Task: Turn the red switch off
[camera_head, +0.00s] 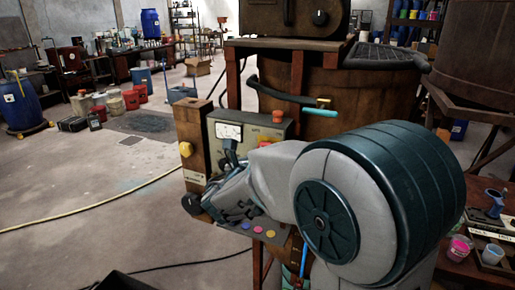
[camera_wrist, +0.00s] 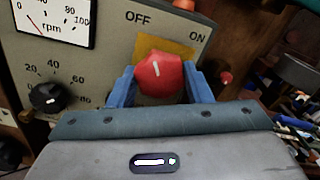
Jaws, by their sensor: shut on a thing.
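The red switch (camera_wrist: 157,73) is a faceted red knob with a white mark, set on a yellow plate on the control panel (camera_wrist: 95,62). "OFF" is printed to its upper left and "ON" to its upper right. The white mark points nearly straight up in the wrist view, between the two words. My gripper (camera_wrist: 161,84) has its two blue fingers on either side of the knob and is shut on it.
The panel also holds an rpm gauge (camera_wrist: 55,18) and a black dial (camera_wrist: 46,97), left of the switch. A large brown vat (camera_head: 335,90) stands right behind the panel. A blue barrel (camera_head: 18,105) and several buckets stand on the floor at left. The floor between is mostly clear.

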